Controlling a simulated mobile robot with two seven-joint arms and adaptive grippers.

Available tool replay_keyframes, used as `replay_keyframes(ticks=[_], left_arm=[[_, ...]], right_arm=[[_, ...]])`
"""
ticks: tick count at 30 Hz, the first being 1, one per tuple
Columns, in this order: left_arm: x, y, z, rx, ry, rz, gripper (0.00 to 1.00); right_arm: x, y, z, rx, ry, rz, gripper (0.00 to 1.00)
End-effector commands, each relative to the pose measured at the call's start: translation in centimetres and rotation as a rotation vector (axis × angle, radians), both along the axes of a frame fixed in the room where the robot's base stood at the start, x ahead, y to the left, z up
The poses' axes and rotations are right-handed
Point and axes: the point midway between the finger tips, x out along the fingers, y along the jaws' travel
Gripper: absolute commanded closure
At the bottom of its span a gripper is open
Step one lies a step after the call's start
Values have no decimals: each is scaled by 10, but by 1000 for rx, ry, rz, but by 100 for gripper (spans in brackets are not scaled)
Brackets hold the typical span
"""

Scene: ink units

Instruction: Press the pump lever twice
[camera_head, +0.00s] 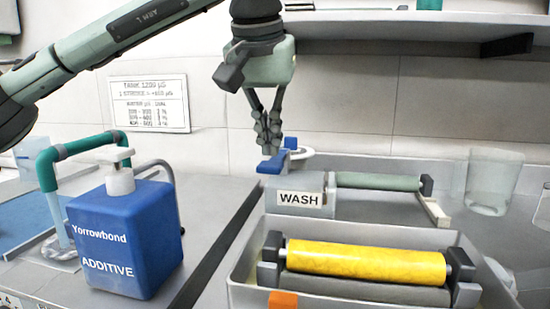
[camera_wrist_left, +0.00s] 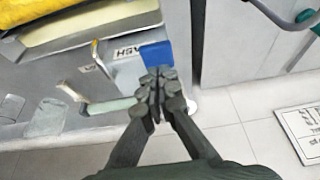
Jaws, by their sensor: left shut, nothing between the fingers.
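A blue lever (camera_head: 272,163) sits on top of the grey unit labelled WASH (camera_head: 318,205). My left gripper (camera_head: 268,146) points down with its fingers together and empty, right at the blue lever; I cannot tell whether it touches. In the left wrist view, the fingertips (camera_wrist_left: 160,88) are closed just below the blue lever (camera_wrist_left: 156,56) in the picture and cover part of its edge. A blue bottle labelled ADDITIVE (camera_head: 125,235) stands upright at the left with a white pump head (camera_head: 118,172). My right gripper is not in view.
A grey tray (camera_head: 250,293) with a yellow roller (camera_head: 365,263) stands in front. A clear beaker (camera_head: 493,180) stands at the right, under a shelf (camera_head: 400,17). A teal pipe (camera_head: 75,148) rises behind the bottle. A printed card (camera_head: 150,103) hangs on the wall.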

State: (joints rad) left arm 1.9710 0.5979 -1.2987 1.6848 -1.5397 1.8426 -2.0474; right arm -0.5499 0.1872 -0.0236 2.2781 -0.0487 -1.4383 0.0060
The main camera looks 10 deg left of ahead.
Motion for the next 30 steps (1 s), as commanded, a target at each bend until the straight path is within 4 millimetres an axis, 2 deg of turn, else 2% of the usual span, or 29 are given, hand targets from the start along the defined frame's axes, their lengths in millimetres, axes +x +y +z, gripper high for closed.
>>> replay_keyframes(ticks=[30], left_arm=[[0,0,-42,0,0,0,100]], right_arm=[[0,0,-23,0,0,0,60]])
